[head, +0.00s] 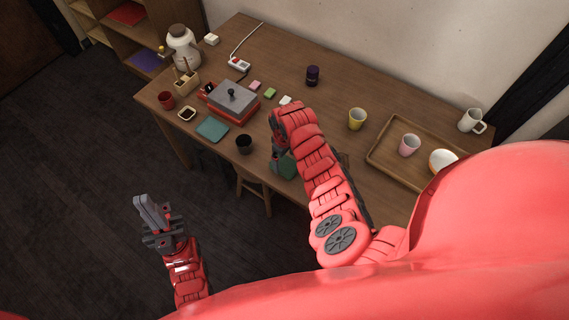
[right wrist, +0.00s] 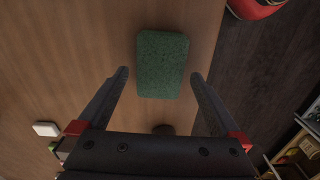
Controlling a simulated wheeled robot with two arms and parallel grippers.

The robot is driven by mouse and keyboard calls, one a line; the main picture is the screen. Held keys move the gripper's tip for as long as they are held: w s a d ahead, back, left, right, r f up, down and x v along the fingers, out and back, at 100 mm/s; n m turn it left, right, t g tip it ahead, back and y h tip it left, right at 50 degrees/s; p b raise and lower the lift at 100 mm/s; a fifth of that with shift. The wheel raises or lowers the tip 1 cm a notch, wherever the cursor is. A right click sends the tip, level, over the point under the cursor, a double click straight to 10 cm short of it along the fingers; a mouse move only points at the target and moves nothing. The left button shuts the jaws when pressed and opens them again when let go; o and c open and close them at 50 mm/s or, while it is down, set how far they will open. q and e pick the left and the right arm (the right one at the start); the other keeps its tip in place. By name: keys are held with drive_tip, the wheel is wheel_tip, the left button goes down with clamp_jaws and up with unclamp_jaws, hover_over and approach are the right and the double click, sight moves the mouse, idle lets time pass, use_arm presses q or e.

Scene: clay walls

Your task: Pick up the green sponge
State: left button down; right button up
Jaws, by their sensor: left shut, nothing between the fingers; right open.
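The green sponge (right wrist: 162,65) lies flat on the wooden table, a dark green rounded block. In the right wrist view it sits ahead of my right gripper (right wrist: 160,76), roughly centred, with its near end between the open fingertips and a gap on each side. In the head view the sponge (head: 287,167) shows near the table's front edge, partly hidden by my right gripper (head: 277,160). The fingers hold nothing. My left gripper (head: 150,213) is shut and empty, out over the floor in front of the table.
A black cup (head: 244,144) and a teal square (head: 212,128) lie left of the sponge. A grey-and-red box (head: 232,99) stands behind them. A yellow cup (head: 357,118) and a wooden tray (head: 385,160) with cups are to the right. A stool (head: 252,185) stands below the front edge.

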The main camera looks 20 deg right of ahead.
drive_tip(key=shift+f, duration=1.15)
drive_tip(key=c, duration=1.2)
drive_tip(key=shift+o, duration=0.2)
drive_tip(key=shift+r, duration=0.1)
drive_tip(key=shift+d+r+b, duration=0.1)
drive_tip(key=shift+r+b, duration=0.2)
drive_tip(key=shift+r, duration=0.25)
wheel_tip(320, 180, up, 2)
drive_tip(key=shift+r+b, duration=0.1)
drive_tip(key=shift+b, duration=0.5)
drive_tip(key=s, duration=0.2)
drive_tip(key=s+a+b, duration=0.1)
drive_tip(key=s, duration=0.1)
drive_tip(key=s+a, duration=0.1)
drive_tip(key=s, duration=0.2)
drive_tip(key=shift+r, duration=0.2)
drive_tip(key=s+a+r+p, duration=0.1)
drive_tip(key=s+a, duration=0.1)
drive_tip(key=s, duration=0.6)
drive_tip(key=shift+s+a, duration=0.15)
drive_tip(key=shift+s, duration=0.1)
